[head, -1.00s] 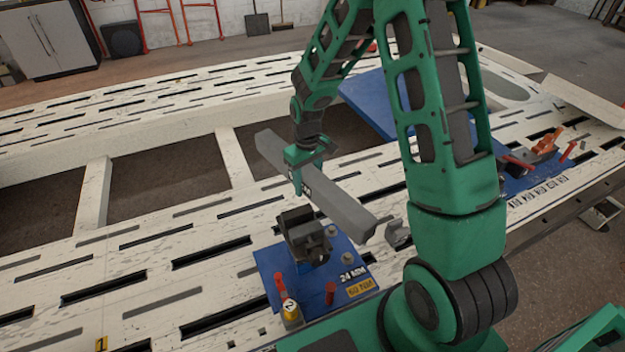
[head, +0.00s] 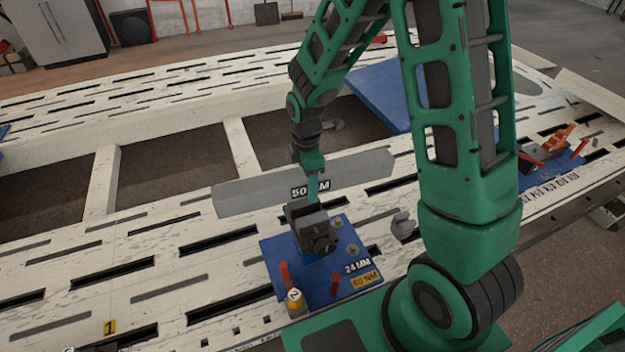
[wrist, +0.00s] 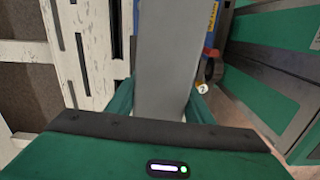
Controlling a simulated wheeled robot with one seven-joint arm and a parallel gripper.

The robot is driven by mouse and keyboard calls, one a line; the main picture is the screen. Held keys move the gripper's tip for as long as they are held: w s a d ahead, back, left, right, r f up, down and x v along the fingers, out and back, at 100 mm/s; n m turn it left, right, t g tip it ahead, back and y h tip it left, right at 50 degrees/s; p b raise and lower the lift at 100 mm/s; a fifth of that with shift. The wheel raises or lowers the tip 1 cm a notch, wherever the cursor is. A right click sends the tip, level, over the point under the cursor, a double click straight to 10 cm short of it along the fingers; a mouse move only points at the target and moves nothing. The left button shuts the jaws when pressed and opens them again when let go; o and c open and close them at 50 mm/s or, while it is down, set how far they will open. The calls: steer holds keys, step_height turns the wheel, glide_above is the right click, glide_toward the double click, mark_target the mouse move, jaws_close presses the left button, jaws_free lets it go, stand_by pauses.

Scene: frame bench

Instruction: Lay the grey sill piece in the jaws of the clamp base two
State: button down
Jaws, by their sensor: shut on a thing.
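The grey sill piece (head: 245,196) is a long bar with a "50 MM" label on its side. My gripper (head: 313,192) is shut on it near its middle and holds it roughly level, lying left to right in the head view. The clamp base two (head: 345,252) is a blue plate with dark jaws (head: 313,230), a red pin and a yellow "2" marker. The jaws show just below and in front of the bar in the head view; the height gap is unclear. In the wrist view the bar (wrist: 165,60) runs away from my gripper (wrist: 160,105).
The slotted white bench (head: 150,240) has open gaps behind the clamp. A grey block (head: 403,226) sits right of the clamp base. Another blue base (head: 545,165) with orange and red parts stands at the far right. A blue panel (head: 375,90) lies behind my arm.

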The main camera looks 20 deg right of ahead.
steer(key=shift+s+a+r+n, duration=0.1)
steer(key=shift+s+n, duration=0.05)
steer(key=shift+n, duration=0.25)
